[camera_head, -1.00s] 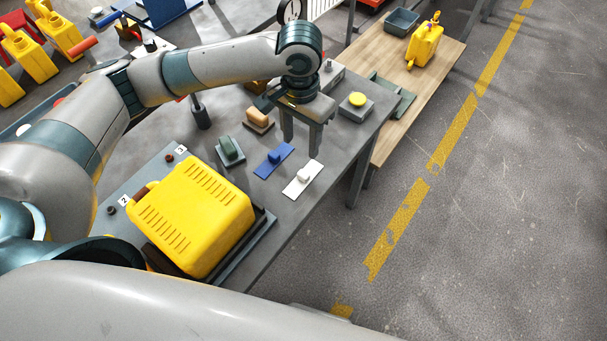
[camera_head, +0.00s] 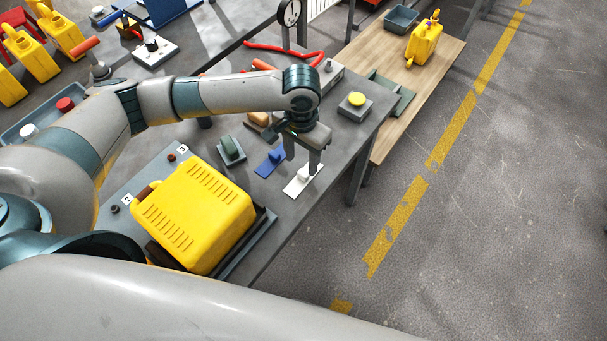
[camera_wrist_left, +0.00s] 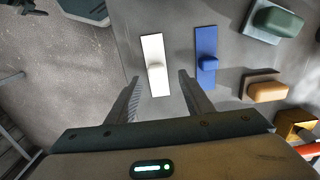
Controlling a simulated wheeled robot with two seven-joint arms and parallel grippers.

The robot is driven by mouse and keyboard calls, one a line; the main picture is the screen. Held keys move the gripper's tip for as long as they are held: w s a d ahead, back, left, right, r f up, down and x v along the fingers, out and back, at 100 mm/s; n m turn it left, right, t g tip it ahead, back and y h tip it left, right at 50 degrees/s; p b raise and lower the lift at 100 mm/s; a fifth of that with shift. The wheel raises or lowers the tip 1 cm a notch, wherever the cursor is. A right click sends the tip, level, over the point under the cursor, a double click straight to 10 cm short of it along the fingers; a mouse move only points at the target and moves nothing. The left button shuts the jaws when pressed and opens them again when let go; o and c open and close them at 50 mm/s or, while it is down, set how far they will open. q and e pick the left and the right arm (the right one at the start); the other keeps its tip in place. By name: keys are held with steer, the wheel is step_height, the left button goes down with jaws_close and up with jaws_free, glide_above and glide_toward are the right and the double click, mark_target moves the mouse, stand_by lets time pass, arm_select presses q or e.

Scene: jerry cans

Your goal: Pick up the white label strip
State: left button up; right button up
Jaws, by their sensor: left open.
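The white label strip (camera_head: 297,187) lies flat on the grey table near its right edge, with a small raised white tab on it. In the left wrist view the white strip (camera_wrist_left: 152,50) lies ahead of and between the fingers, nearer the left one. My left gripper (camera_head: 301,168) is open, pointing down above the strip and partly covering it in the head view. In the wrist view its fingers (camera_wrist_left: 158,92) are apart with nothing held; I cannot tell whether they touch the strip. My right gripper is not in view.
A blue strip (camera_head: 268,164) with a tab lies just left of the white one. A green-handled block (camera_head: 231,152) and a large yellow jerry can (camera_head: 190,222) stand further left. A yellow-button box (camera_head: 356,104) is behind, to the right.

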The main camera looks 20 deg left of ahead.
mark_target(304, 173)
arm_select(q)
steer(key=shift+s+d+f, duration=0.1)
steer(key=shift+f, duration=0.25)
steer(key=f+p, duration=0.1)
steer(key=f, duration=0.2)
steer(key=shift+d+p, duration=0.2)
steer(key=shift+p, duration=0.1)
steer(key=shift+f, duration=0.5)
steer(key=c, duration=1.1)
